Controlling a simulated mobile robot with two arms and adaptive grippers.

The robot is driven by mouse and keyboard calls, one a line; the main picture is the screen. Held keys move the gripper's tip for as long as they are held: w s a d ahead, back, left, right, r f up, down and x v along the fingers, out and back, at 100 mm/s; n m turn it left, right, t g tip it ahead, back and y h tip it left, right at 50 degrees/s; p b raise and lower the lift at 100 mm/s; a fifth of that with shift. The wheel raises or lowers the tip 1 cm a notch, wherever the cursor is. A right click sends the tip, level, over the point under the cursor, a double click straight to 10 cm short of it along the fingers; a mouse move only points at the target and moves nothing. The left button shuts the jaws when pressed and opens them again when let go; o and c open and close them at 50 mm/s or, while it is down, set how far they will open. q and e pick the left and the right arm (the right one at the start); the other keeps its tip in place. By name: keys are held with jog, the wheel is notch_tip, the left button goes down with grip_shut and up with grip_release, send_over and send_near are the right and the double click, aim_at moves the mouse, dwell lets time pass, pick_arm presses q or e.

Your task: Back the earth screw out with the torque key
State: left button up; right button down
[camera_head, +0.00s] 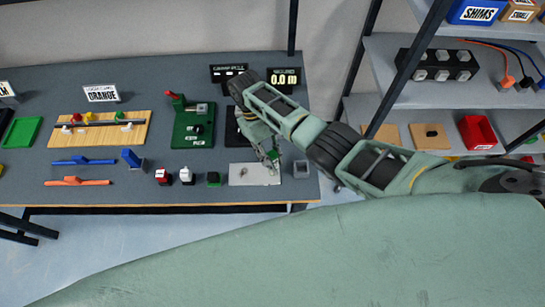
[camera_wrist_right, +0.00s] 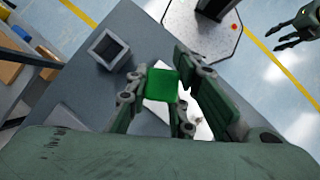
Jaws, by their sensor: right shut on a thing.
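My right gripper (camera_head: 271,160) is shut on a green square-topped thing, low over a pale plate (camera_head: 240,180) near the table's front edge. In the right wrist view, the green thing (camera_wrist_right: 161,85) sits between the two fingertips. I cannot tell whether it is the torque key; its lower part is hidden. The plate also shows beneath the fingers in the wrist view (camera_wrist_right: 203,130). I cannot make out the earth screw. My left gripper (camera_wrist_right: 290,36) shows small at the upper right of the wrist view, over the floor, with its fingers apart and empty.
A grey hollow square holder (camera_head: 301,169) stands right of the plate. A green fixture (camera_head: 192,128) is behind. Shelves with a red bin (camera_head: 477,133) stand at right.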

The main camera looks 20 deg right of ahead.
jog(key=shift+f, duration=0.4)
jog(key=shift+r+n+h, duration=0.2)
jog(key=shift+n+h, duration=0.3)
jog(key=shift+n, duration=0.5)
jog(key=shift+f+n+t+h+p, duration=0.1)
jog(key=shift+n+t+h+p, duration=0.35)
jog(key=shift+n, duration=0.45)
jog(key=shift+f+n+t+h, duration=0.1)
jog(key=shift+n+t+h, duration=0.3)
jog(key=shift+n, duration=0.6)
jog(key=n+t, duration=0.1)
jog(key=n, duration=0.2)
jog(key=n+t+h, duration=0.1)
jog(key=n, duration=0.1)
jog(key=shift+n+t, duration=0.25)
jog(key=shift+n, duration=0.15)
jog(key=n+t, duration=0.1)
jog(key=n, duration=0.1)
jog(key=n+t, duration=0.1)
jog(key=n, duration=0.2)
jog(key=shift+d+t, duration=0.1)
jog(key=shift+t, duration=0.3)
jog(key=n+t, duration=0.1)
jog(key=n, duration=0.2)
jog(key=n+t+y, duration=0.1)
jog(key=n, duration=0.2)
jog(key=shift+t, duration=0.4)
jog(key=shift+w, duration=0.1)
